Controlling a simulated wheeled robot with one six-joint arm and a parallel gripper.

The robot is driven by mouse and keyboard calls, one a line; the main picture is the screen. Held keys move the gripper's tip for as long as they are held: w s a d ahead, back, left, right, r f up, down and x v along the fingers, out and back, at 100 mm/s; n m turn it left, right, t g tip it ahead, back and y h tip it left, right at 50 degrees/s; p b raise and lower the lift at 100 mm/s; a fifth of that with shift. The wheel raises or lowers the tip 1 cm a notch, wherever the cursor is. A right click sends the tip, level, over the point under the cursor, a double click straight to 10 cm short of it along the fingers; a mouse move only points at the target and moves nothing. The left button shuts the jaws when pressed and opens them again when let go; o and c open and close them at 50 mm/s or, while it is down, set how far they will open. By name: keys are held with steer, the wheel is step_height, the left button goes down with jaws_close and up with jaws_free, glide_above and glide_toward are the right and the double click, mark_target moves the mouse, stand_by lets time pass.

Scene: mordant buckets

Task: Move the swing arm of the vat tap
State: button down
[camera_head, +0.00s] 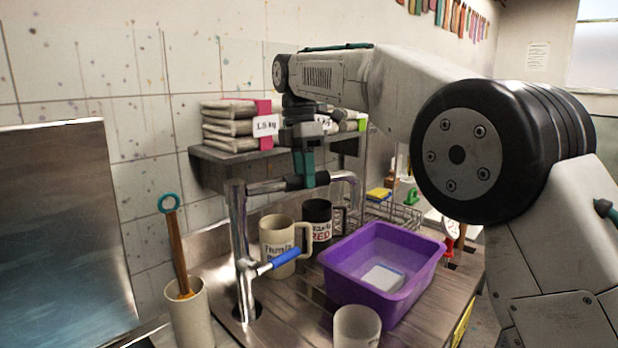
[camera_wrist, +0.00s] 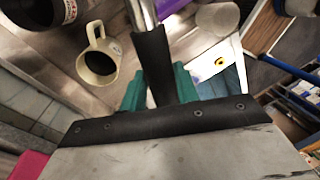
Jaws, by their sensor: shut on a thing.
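The vat tap (camera_head: 240,255) is a steel post with a blue lever (camera_head: 285,258), standing at the left of the wooden draining top. Its swing arm (camera_head: 268,187) runs level to the right from the post's top and bends down at its far end, near the purple tub. My gripper (camera_head: 305,168) reaches down from above, its teal fingers shut on the black sleeve of the swing arm. In the wrist view, the black sleeve (camera_wrist: 152,62) lies between the teal fingers (camera_wrist: 158,88), with the steel pipe running on beyond it. The spout's lower end is hard to make out.
A purple tub (camera_head: 420,274) with a pale block inside stands right of the tap. A cream mug (camera_head: 275,238) and a dark mug (camera_head: 318,213) stand behind the lever. A whitish cup (camera_head: 357,327) is in front. A shelf (camera_head: 235,157) with grey packs is close behind my gripper.

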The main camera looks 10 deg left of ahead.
steer(key=shift+w+a+n, duration=0.4)
steer(key=c, duration=1.1)
jaws_free()
steer(key=shift+o, duration=0.2)
steer(key=shift+r, duration=0.15)
steer(key=shift+r, duration=1.55)
steer(key=shift+s+d+r, duration=0.1)
steer(key=shift+s+r, duration=0.05)
steer(key=s+d, duration=0.3)
steer(key=s, duration=0.4)
steer(key=s+d+r, duration=0.1)
steer(key=s+d, duration=0.2)
steer(key=s, duration=0.4)
steer(key=shift+s+d+r, duration=0.15)
steer(key=shift+d, duration=0.1)
